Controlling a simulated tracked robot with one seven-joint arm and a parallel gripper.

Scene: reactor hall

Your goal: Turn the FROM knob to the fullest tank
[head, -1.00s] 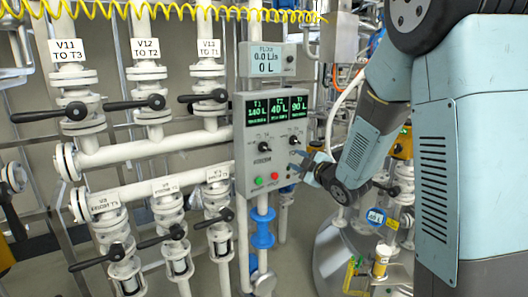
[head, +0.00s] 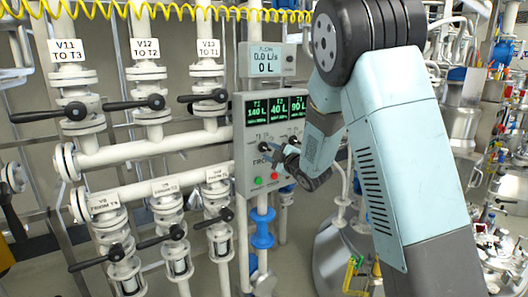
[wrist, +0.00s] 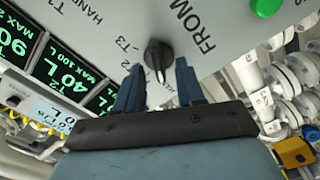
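The control panel (head: 250,180) shows T1 at 140 L, T2 at 40 L and T3 at 90 L on green displays (head: 273,108). The black FROM knob (wrist: 158,54) has a pale pointer line and sits beside the printed FROM label in the wrist view. The knob's pointer runs towards my gripper's palm in that view. My gripper (wrist: 158,68) is open, its two dark blue fingers either side of the knob's near edge; I cannot tell whether they touch it. In the head view my gripper (head: 279,157) is in front of the panel and partly hides the knobs.
A green button (head: 258,180) and a red button (head: 274,177) are below the knobs. The flow meter (head: 266,59) above reads 0.0 L/s and 0 L. Valves with black levers (head: 145,103) and white pipes stand at the left.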

